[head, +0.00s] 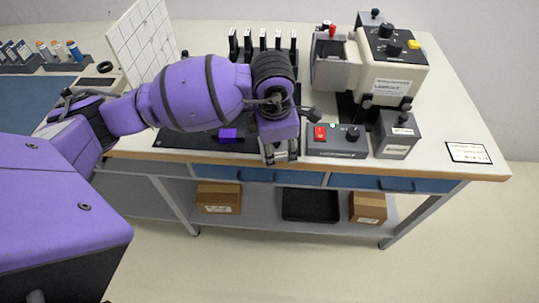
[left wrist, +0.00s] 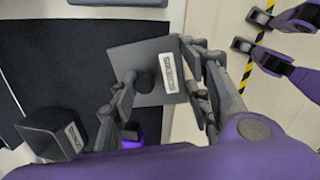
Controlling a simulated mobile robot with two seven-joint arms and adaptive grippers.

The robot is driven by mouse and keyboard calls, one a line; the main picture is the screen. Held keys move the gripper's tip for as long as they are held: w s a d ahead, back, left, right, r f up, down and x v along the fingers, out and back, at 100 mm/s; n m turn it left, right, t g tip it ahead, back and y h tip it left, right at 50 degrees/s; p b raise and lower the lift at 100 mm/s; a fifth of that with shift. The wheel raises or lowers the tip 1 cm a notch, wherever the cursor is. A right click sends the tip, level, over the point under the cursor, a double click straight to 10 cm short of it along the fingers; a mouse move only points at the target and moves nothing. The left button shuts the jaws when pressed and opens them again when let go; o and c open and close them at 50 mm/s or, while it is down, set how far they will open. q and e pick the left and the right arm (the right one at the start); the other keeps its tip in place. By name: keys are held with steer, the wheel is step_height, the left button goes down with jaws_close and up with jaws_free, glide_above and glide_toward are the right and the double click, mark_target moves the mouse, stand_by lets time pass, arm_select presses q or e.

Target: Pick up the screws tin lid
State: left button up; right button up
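The screws tin lid (left wrist: 124,57) is a dark grey square plate with a round black knob (left wrist: 145,82) and a white label (left wrist: 182,73) reading SCREWS. My left gripper (left wrist: 162,75) is open, with its fingers apart on either side of the knob; I cannot tell whether they touch the lid. In the head view my left gripper (head: 280,152) is over the bench's front edge and largely hides the lid. An open, dark grey square tin (left wrist: 42,138) with a white label stands at lower left in the left wrist view.
A purple block (head: 228,135) lies on the black mat (head: 190,141). A control box with a red switch (head: 335,141) and a grey box (head: 396,135) stand right of my left gripper. A white grid panel (head: 140,40) stands behind my arm. The bench's front right is mostly clear.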

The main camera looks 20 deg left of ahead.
arm_select(q)
steer(key=c, duration=0.4)
steer(key=shift+o, duration=0.2)
steer(key=shift+r, duration=0.15)
